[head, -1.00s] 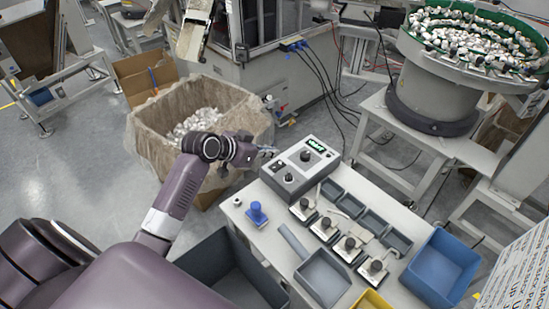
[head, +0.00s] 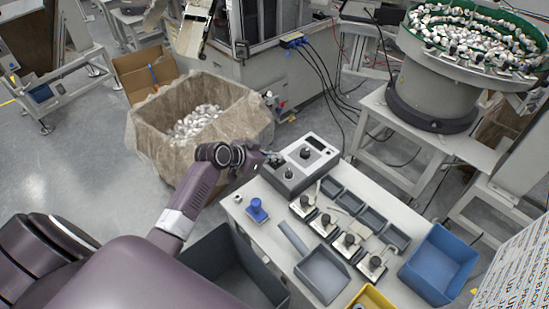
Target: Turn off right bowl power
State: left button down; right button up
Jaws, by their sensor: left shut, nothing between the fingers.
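The grey control box (head: 309,166) sits at the back left corner of the white table, with black knobs and a display (head: 315,143) that is dark. My left gripper (head: 275,159) is at the left part of the box's top, fingers shut with nothing between them. It covers that part of the panel, so the switch there is hidden, and I cannot tell whether the fingertips touch it. The right bowl feeder (head: 435,95) stands at the upper right, with a green inner rim and many white caps inside. My right gripper is not in view.
The white table (head: 262,238) holds a blue-handled stamp (head: 257,211), several small fixtures, grey trays and a blue bin (head: 440,262). A lined carton (head: 165,145) of white parts stands behind my left arm. Black cables hang behind the box.

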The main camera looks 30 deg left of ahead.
pick_arm(q)
jog(key=shift+f, duration=0.1)
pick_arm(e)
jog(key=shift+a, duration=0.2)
pick_arm(q)
jog(key=shift+w, duration=0.1)
jog(key=shift+w+d+r, duration=0.2)
jog(key=shift+w+r, duration=0.05)
jog(key=shift+w, duration=0.4)
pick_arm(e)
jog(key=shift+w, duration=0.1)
